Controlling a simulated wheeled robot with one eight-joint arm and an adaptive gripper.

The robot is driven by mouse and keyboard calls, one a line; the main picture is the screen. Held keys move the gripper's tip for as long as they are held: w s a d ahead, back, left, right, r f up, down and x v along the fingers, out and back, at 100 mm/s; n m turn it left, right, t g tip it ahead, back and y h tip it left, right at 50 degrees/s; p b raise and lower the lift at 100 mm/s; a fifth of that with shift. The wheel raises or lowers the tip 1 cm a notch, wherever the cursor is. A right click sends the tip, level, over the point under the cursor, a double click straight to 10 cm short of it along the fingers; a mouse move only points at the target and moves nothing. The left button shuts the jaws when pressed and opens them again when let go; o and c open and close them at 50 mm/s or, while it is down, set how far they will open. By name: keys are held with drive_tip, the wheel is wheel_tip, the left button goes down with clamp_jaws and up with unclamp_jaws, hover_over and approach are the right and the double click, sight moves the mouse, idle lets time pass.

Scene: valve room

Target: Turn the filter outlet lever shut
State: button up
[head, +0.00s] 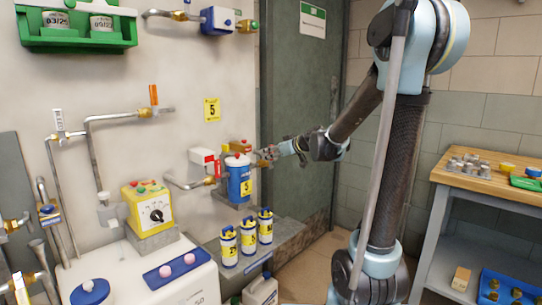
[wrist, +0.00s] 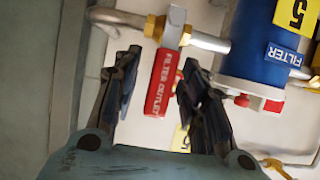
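The filter outlet lever (wrist: 163,82) has a red sleeve lettered FILTER OUTLET and a bare metal end. In the wrist view it lies crosswise to the outlet pipe (wrist: 208,42), with a brass fitting (wrist: 154,26) beside it. My gripper (wrist: 160,58) is open, one finger on each side of the lever. Gaps show at both sides, though contact deeper in is hard to judge. The blue filter housing (wrist: 254,45) is close to the right finger. In the head view my gripper (head: 268,154) is just right of the blue filter (head: 239,180); the lever there is hard to make out.
Yellow-labelled canisters (head: 247,238) stand on a ledge below. A yellow control box (head: 150,208) is farther left. A green door (head: 300,110) is behind my arm, and a workbench (head: 490,177) stands at right.

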drive_tip(key=v, duration=1.2)
drive_tip(key=shift+f, duration=0.1)
idle(0.4)
drive_tip(key=s+d+f+m+g+h, duration=0.2)
drive_tip(key=s+d+f, duration=0.3)
drive_tip(key=s, duration=0.5)
drive_tip(key=s+d+f+m+g+h, duration=0.2)
drive_tip(key=s+d+f+m+h, duration=0.2)
drive_tip(key=s+f, duration=0.5)
drive_tip(key=s+d+f+m+g+h, duration=0.2)
drive_tip(key=s+d+f+m+h, duration=0.1)
drive_tip(key=s+d+f, duration=0.4)
drive_tip(key=s+f+h, duration=0.1)
drive_tip(key=s, duration=0.2)
drive_tip(key=shift+s+d+f+m+g, duration=0.3)
drive_tip(key=shift+s+d+f+m, duration=0.05)
drive_tip(key=shift+s+f+m, duration=0.05)
